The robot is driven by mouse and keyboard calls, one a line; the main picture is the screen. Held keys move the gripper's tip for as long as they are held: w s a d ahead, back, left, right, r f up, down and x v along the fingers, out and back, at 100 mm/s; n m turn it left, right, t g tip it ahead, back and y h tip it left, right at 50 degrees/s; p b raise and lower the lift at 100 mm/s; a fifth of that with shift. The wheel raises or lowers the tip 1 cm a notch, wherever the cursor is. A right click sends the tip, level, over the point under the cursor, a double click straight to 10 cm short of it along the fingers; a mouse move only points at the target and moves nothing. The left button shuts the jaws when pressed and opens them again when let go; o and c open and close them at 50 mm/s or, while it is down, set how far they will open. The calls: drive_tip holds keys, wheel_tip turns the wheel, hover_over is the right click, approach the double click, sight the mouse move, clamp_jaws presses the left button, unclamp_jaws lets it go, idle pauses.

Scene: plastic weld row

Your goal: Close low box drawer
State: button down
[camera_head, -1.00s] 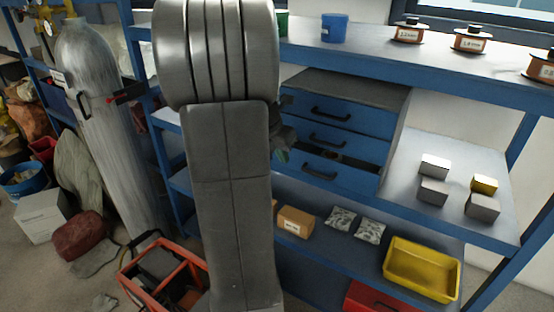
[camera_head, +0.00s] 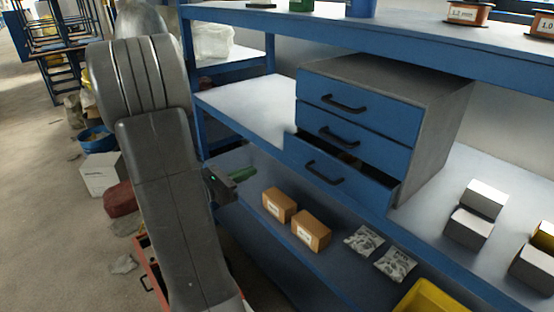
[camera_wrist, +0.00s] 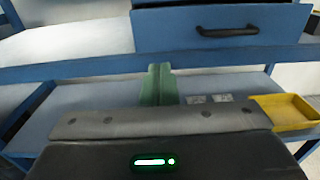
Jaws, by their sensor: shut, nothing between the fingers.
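A grey drawer box (camera_head: 430,105) with three blue drawers stands on the middle shelf in the head view. Its low drawer (camera_head: 325,178) is pulled out, with a dark gap behind its front, while the two drawers above are flush. The blue front with a black handle also shows at the top of the wrist view (camera_wrist: 222,22). My gripper (camera_head: 244,173) is left of the low drawer in the head view, apart from it. Its green fingers (camera_wrist: 158,84) are together and empty, below the drawer front in the wrist view.
Two brown cartons (camera_head: 296,218) and silver packets (camera_head: 378,252) lie on the lower shelf, near a yellow tray (camera_wrist: 288,110). Grey blocks (camera_head: 475,215) stand right of the drawer box. The blue shelf edge (camera_wrist: 90,72) runs below the drawer.

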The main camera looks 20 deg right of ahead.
drive_tip(key=p, duration=0.1)
approach(293, 150)
drive_tip(key=x, duration=0.6)
drive_tip(key=shift+s+d, duration=0.1)
drive_tip(key=shift+d, duration=0.1)
drive_tip(key=shift+d+f, duration=0.1)
drive_tip(key=shift+d, duration=0.15)
drive_tip(key=x, duration=0.4)
drive_tip(key=shift+w+d+b, duration=0.25)
drive_tip(key=shift+b, duration=0.1)
drive_tip(key=shift+r, duration=0.2)
